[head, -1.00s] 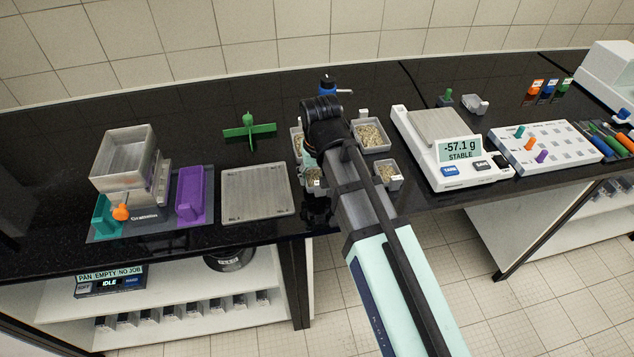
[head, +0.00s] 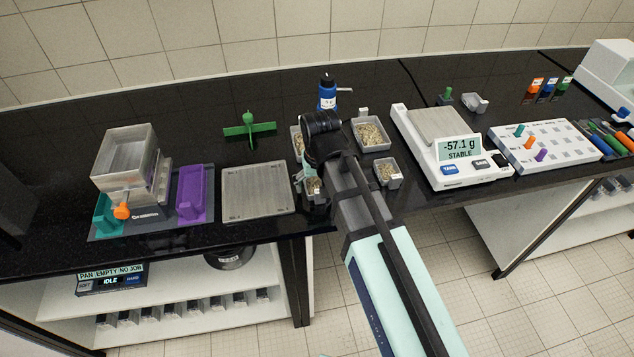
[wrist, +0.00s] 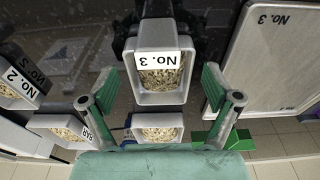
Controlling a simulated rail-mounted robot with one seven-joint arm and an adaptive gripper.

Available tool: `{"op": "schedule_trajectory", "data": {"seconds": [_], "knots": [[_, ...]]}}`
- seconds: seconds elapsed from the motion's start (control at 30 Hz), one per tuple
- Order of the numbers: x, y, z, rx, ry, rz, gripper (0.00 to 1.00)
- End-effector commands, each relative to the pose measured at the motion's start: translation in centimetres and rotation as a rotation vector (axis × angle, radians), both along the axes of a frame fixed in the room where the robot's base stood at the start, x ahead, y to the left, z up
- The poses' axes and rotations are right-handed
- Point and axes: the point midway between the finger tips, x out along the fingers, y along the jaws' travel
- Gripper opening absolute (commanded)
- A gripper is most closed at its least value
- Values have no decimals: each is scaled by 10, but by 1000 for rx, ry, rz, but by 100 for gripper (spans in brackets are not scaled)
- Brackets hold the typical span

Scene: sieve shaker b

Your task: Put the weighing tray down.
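A small grey tray labelled No. 3 (wrist: 160,97), holding pale grains, sits between the fingers of my gripper (wrist: 159,85) in the wrist view. The fingers are spread, with a visible gap on each side of the tray. In the head view, my wrist hides most of the gripper, and part of a grain tray (head: 315,187) shows below it, near the counter's front edge. The frames do not clearly show which tray is the weighing tray, or whether this tray's base rests fully on the counter.
Other grain trays (head: 370,137) (head: 388,173) stand close by. The balance (head: 450,150) at the right reads -57.1 g with an empty pan.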

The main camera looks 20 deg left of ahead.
Motion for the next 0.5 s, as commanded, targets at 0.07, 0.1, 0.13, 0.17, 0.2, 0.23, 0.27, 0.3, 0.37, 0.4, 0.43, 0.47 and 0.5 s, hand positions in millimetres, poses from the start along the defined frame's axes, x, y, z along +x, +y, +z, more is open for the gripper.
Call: {"op": "schedule_trajectory", "data": {"seconds": [0.07, 0.1, 0.13, 0.17, 0.2, 0.23, 0.27, 0.3, 0.37, 0.4, 0.43, 0.47, 0.5], "knots": [[0, 0, 0, 0, 0, 0, 88], [0, 0, 0, 0, 0, 0, 88], [0, 0, 0, 0, 0, 0, 88], [0, 0, 1, 0, 0, 0, 88], [0, 0, 2, 0, 0, 0, 88], [0, 0, 4, 0, 0, 0, 88], [0, 0, 5, 0, 0, 0, 88], [0, 0, 7, 0, -1, 0, 88], [-1, 0, 12, 1, -2, 0, 88], [-1, 0, 16, 1, -2, 0, 88], [-2, -1, 19, 1, -2, 0, 88], [-2, -1, 24, 1, -2, 0, 88], [-3, -1, 29, 1, -3, 0, 88]]}}
